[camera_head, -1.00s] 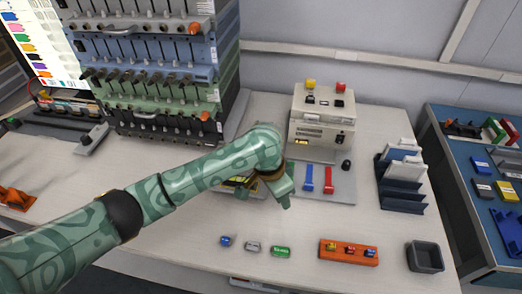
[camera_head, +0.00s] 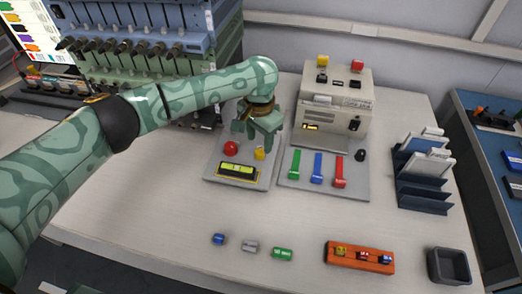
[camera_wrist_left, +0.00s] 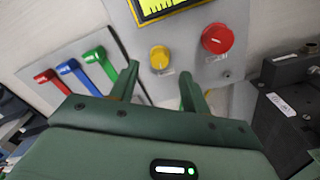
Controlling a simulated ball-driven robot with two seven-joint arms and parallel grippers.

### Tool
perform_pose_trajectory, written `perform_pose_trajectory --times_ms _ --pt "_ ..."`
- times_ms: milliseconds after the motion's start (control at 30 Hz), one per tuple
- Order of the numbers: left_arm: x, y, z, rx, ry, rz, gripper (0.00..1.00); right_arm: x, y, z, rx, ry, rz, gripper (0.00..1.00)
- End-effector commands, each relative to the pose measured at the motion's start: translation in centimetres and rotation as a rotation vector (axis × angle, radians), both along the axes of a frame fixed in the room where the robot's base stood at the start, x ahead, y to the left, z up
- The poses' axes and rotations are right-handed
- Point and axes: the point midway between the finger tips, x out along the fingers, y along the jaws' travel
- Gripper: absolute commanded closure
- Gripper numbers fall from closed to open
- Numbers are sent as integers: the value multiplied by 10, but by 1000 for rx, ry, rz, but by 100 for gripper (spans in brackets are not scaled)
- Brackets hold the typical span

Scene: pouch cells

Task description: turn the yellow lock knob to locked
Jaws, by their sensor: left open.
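The yellow lock knob (camera_head: 260,153) sits on a grey panel (camera_head: 212,172), beside a red button (camera_head: 231,148) and above a yellow-framed display (camera_head: 238,171). The knob (camera_wrist_left: 159,57) also shows in the left wrist view, between and beyond the fingertips, with the red button (camera_wrist_left: 217,38) to its right. My left gripper (camera_head: 258,140) is open above the panel, just behind the knob in the head view. Its two fingers (camera_wrist_left: 158,80) are apart with nothing between them. I cannot tell whether a finger touches the knob. My right gripper does not show.
Right of the panel is a plate with green (camera_head: 296,165), blue (camera_head: 317,167) and red (camera_head: 339,169) levers before a beige box (camera_head: 335,105). An orange block (camera_head: 360,258) and dark bin (camera_head: 449,266) stand at front right.

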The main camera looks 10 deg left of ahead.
Motion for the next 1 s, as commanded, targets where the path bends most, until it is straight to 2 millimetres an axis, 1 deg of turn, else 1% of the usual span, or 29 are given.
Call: perform_pose_trajectory --times_ms 33,100,200,333,567,600,667,700,733,767,900,1000 --pt "0 0 -16 0 4 -1 53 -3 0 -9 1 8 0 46" --pt "0 0 -26 -1 4 0 53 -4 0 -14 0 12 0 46" --pt "0 0 -34 0 1 -1 53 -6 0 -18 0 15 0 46" --pt "0 0 -38 1 -1 -1 53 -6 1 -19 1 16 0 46" --pt "0 0 -37 0 -2 -1 53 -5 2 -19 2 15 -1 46" --pt "0 0 -37 0 -2 -1 59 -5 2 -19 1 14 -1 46" --pt "0 0 -37 0 -1 -1 75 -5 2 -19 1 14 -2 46" --pt "0 0 -37 0 -1 -1 86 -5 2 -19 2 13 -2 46" --pt "0 0 -37 0 -1 -1 95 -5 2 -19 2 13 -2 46" --pt "0 0 -37 0 -1 -1 98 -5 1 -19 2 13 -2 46" --pt "0 0 -37 0 -1 -2 98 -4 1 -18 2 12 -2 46" --pt "0 0 -34 -1 -2 -11 98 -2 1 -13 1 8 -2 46"
